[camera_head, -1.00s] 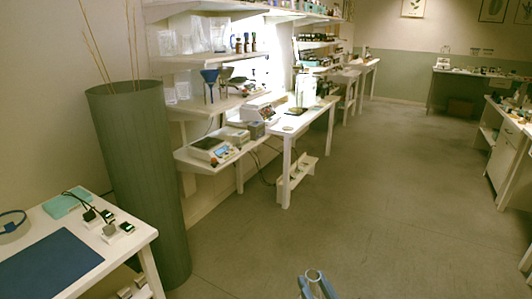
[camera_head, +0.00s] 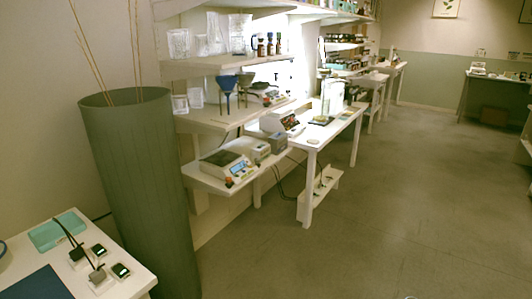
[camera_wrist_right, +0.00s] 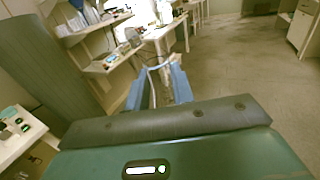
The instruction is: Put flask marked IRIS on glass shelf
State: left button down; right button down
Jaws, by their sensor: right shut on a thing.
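My right gripper (camera_wrist_right: 160,80) shows in the right wrist view with blue fingers. It is shut on a small clear vessel (camera_wrist_right: 158,68), whose pale rim shows between the fingertips. No marking on it can be read, so I cannot tell whether it is the IRIS flask. In the head view only a sliver of a rim shows at the bottom edge. I cannot make out a glass shelf for certain; the wall shelves (camera_head: 225,63) look white, with glassware and small brown bottles (camera_head: 270,46) on the upper one. My left gripper is not in view.
A tall green-grey cylinder (camera_head: 140,190) with thin sticks stands at left, beside a white table (camera_head: 140,280) with small devices. A lower wall shelf (camera_head: 208,184) holds scales. A white bench (camera_head: 310,148) stands further along the wall. The floor (camera_head: 350,240) at centre and right is clear.

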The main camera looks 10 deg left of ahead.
aim_at(236, 65)
jog(key=i, duration=1.35)
jog(key=i+u, duration=0.15)
jog(key=i, duration=1.2)
